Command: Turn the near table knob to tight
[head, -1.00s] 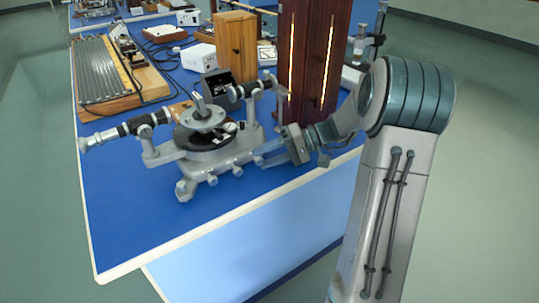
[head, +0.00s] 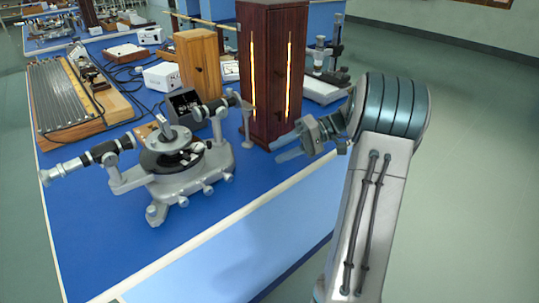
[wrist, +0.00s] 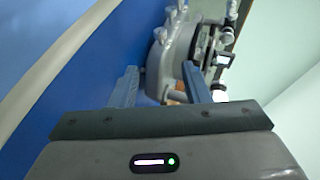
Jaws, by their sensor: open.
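The grey spectrometer (head: 190,180) stands on the blue bench, with its round table (head: 172,140) above the base and a telescope tube on the left. Several small knobs (head: 208,190) line its front edge; I cannot tell which is the near table knob, nor any knob's tightness. My gripper (head: 278,147) is open and empty, to the right of the spectrometer with a gap between them. In the wrist view my two fingers (wrist: 159,70) point toward the spectrometer's grey base (wrist: 180,45), whose end appears between and beyond them. Small knobs (wrist: 168,16) show at the top there.
A tall dark wooden cabinet (head: 270,80) with glowing slits stands right behind my gripper. A lighter wooden box (head: 203,62), a white box (head: 161,77) and a long ribbed board (head: 65,95) stand farther back. The blue bench top (head: 95,225) is clear front left.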

